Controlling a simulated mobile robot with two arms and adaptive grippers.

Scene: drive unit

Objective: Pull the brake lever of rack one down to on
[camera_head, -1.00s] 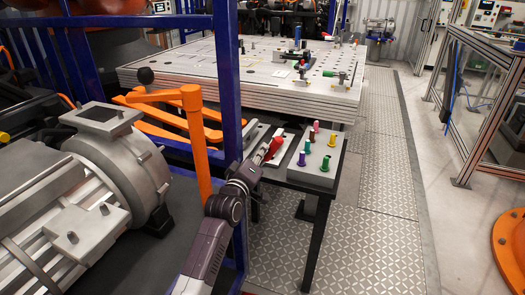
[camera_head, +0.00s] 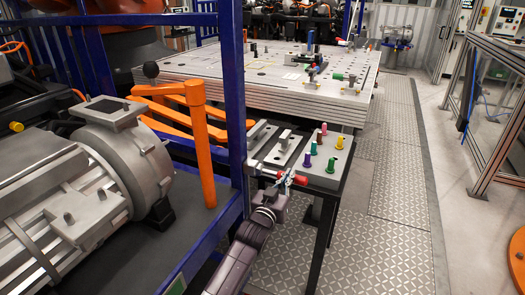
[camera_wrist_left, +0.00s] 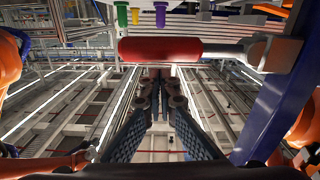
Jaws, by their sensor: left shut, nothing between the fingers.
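A lever with a red cylindrical grip (camera_head: 299,180) and a grey metal shank (camera_head: 259,169) stands out from the blue post, roughly level and pointing right. It fits the brake lever, though no label is readable. In the left wrist view the red grip (camera_wrist_left: 160,50) lies across the picture, with its grey pivot block at the right. My left gripper (camera_head: 284,183) is at the lever. In the left wrist view its fingertips (camera_wrist_left: 160,76) are together and empty, just below the red grip in the picture. Whether they touch the grip, I cannot tell. My right gripper is not in view.
A small black-legged table (camera_head: 345,180) with several coloured pegs stands just behind the lever. The blue frame post (camera_head: 233,100) and an orange post (camera_head: 200,140) are close at the left. A large slotted table (camera_head: 200,87) is behind. The patterned walkway (camera_head: 400,190) at the right is clear.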

